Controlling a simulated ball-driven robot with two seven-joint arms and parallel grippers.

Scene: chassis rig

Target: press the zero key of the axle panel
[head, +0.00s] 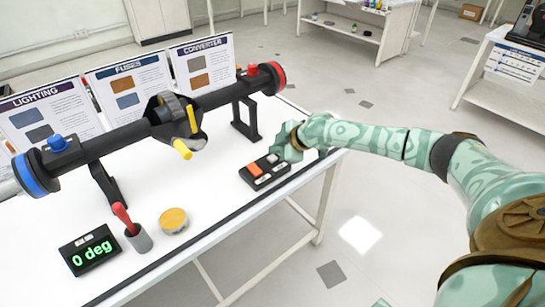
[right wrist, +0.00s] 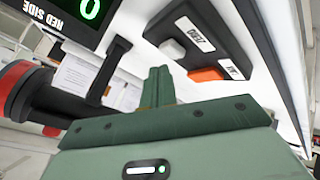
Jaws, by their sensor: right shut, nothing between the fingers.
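The axle panel (head: 281,177) is a black box on the white table's right part, with an orange key (head: 255,170) and a pale key (head: 272,159). In the right wrist view the panel (right wrist: 232,45) shows the white key (right wrist: 172,48), beside a label that seems to read ZERO, and the orange key (right wrist: 208,74) with another label. My right gripper (head: 286,152) is at the panel's far end, near the pale key. Its fingers (right wrist: 158,72) are shut and empty; contact with the key cannot be told. My left gripper is out of view.
A black axle (head: 110,142) with blue and red ends stands on supports behind the panel. A RED SIDE display (right wrist: 70,15) shows 0.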

